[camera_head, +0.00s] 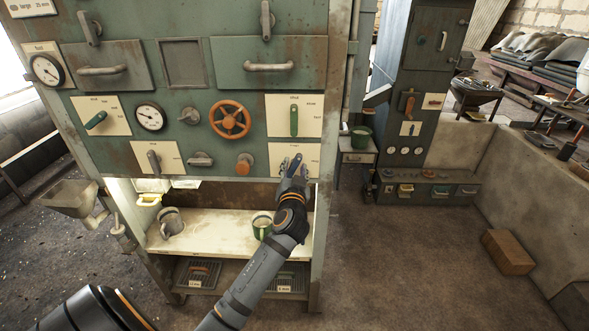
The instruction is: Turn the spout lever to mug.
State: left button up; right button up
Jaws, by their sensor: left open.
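The blue-handled lever (294,164) sits on a cream plate (313,152) at the lower right of the green cabinet front, tilted with its top slightly to the right. The plate's lettering is too small to read. My left gripper (291,175) is open at this lever, its fingers on either side of the lower handle; I cannot tell whether they touch it. The gripper hides the lever's base and part of the plate. A green mug (261,225) stands on the lit shelf below, partly behind my left arm. My right gripper is not in view.
A grey metal jug (171,222) stands on the shelf (205,235). An orange handwheel (230,119), an orange knob (244,164) and a green lever (294,120) are near the gripper. The cabinet's right post (322,230) is close. Open floor lies to the right.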

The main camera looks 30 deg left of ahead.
pick_arm(q)
jog(key=shift+c, duration=0.3)
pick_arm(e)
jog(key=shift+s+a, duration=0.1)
pick_arm(q)
jog(key=c, duration=0.5)
grip_shut()
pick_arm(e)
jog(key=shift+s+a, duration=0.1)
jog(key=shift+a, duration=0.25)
